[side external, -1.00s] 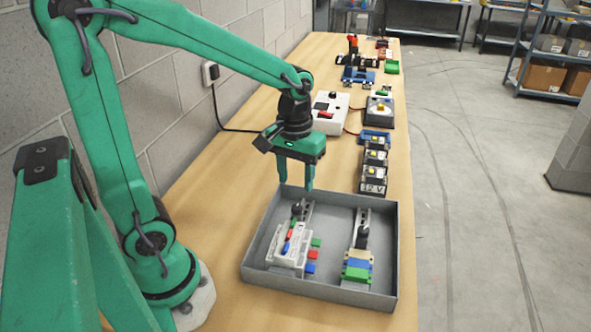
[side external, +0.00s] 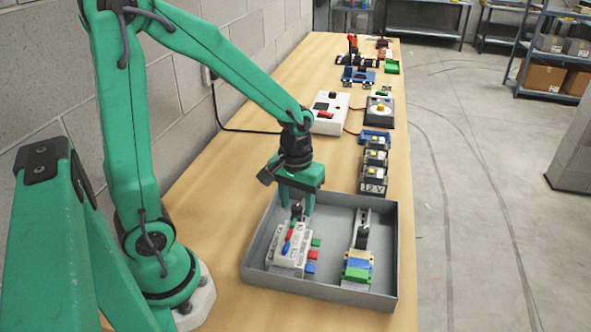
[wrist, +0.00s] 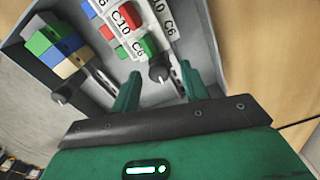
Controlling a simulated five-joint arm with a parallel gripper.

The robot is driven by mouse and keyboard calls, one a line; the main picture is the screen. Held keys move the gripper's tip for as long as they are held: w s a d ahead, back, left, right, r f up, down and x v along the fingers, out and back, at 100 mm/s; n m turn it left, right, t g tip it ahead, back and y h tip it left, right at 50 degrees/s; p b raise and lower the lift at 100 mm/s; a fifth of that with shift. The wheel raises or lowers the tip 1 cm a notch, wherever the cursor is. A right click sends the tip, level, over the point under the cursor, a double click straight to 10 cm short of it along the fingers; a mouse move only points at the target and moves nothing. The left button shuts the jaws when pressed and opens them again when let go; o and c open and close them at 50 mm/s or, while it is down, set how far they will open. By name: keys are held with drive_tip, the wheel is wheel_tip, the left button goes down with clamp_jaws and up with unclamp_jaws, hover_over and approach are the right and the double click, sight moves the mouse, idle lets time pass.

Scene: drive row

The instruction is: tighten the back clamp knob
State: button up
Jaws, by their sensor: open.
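A grey tray (side external: 392,275) on the bench holds two rails, each with a black clamp knob. One knob (side external: 297,211) is at the upper end of the left rail, by the white blocks (side external: 287,251); it also shows in the wrist view (wrist: 159,66). The other knob (side external: 362,236) is on the right rail, above the blue and green blocks (side external: 357,269); it shows at left in the wrist view (wrist: 62,94). My gripper (side external: 296,210) is open and low over the left rail. In the wrist view its fingers (wrist: 157,80) stand on either side of the first knob, apparently apart from it.
Small coloured blocks (side external: 314,256) stick out beside the white ones. The tray walls surround both rails. Several black modules (side external: 374,170), a white box (side external: 330,112) and a dial unit (side external: 380,110) stand behind the tray.

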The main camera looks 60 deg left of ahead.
clamp_jaws()
drive_tip(key=shift+m, duration=0.3)
drive_tip(key=shift+s+m, duration=0.1)
drive_tip(key=shift+m, duration=1.5)
unclamp_jaws()
drive_tip(key=shift+r, duration=0.15)
